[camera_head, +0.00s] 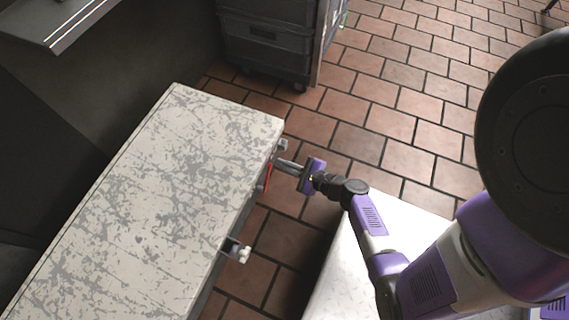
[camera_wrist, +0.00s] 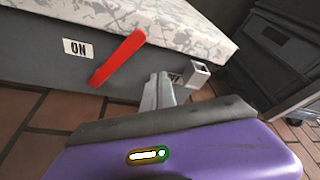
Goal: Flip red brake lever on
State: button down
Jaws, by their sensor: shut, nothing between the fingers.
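The red brake lever (camera_wrist: 119,58) is on the side of the marble-topped table in the wrist view. It tilts, its upper end leaning right, beside a white "ON" label (camera_wrist: 77,48) to its left. In the head view only a thin red strip of the lever (camera_head: 268,176) shows at the table's edge. My gripper (camera_wrist: 157,92) is shut and empty, its fingers just right of the lever. In the head view my gripper (camera_head: 283,165) reaches the table's right side from the right. I cannot tell whether the fingers touch the lever.
The table (camera_head: 150,190) has a worn white and grey top. A metal bracket (camera_wrist: 197,74) juts from its side, right of my fingers. Another fitting (camera_head: 236,250) sticks out nearer the front. Dark crates (camera_head: 265,45) stand at the back. Tiled floor (camera_head: 420,130) lies open to the right.

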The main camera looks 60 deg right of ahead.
jog(key=a+f+p+v, duration=0.1)
jog(key=p+v, duration=0.1)
jog(key=v, duration=0.7)
jog(key=shift+s+a, duration=0.25)
jog(key=shift+s, duration=0.15)
